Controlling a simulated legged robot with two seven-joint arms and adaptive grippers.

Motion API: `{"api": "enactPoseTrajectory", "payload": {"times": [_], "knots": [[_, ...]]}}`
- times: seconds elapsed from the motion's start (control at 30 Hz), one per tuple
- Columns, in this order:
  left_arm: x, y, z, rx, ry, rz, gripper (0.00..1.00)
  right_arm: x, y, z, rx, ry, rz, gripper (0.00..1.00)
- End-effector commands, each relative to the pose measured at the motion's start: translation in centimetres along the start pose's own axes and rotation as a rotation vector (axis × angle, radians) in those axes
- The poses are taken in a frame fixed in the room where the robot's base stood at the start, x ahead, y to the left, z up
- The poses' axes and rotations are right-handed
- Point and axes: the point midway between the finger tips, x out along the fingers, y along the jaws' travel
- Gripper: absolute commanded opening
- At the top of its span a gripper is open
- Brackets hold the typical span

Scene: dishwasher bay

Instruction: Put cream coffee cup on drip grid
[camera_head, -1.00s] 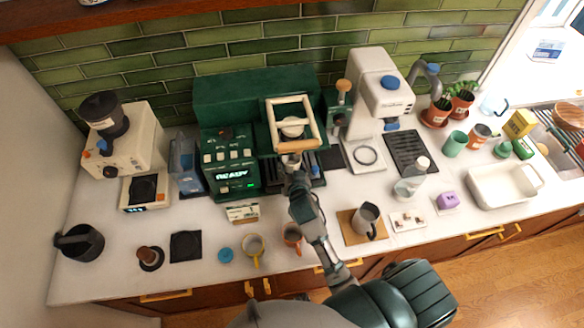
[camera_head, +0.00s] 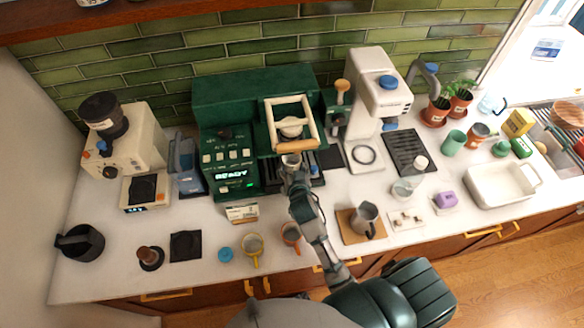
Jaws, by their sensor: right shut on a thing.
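My right arm reaches up from the bottom to the green espresso machine (camera_head: 225,165). My right gripper (camera_head: 291,163) is at the machine's front, just below the wooden bar of the cream frame. It is shut on a small pale cup (camera_head: 291,158), apparently the cream coffee cup, mostly hidden by the gripper and the frame. A dark drip grid (camera_head: 316,170) shows in part at the machine's base, right beside the gripper. I cannot tell whether the cup touches the grid. My left gripper is not in view.
A small card sign (camera_head: 242,211) stands before the machine. A metal pitcher (camera_head: 366,217) stands on a wooden board to the right. A second dark grid (camera_head: 408,149) lies farther right.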

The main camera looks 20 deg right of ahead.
Motion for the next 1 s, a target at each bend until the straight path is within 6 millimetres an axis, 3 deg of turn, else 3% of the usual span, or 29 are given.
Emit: {"api": "enactPoseTrajectory", "payload": {"times": [0.37, 0.4, 0.5, 1.0], "knots": [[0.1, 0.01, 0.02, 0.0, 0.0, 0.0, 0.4, 0.07, 0.03, 0.15, 0.0, 0.001, 0.0, 0.13], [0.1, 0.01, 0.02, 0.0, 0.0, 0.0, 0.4, 0.07, 0.04, 0.15, 0.0, 0.001, 0.0, 0.77], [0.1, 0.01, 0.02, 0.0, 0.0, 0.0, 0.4, 0.07, 0.03, 0.15, 0.0, 0.001, 0.0, 0.96], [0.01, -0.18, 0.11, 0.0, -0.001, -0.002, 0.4, 0.04, 0.03, 0.1, 0.0, 0.0, 0.0, 0.96]]}}
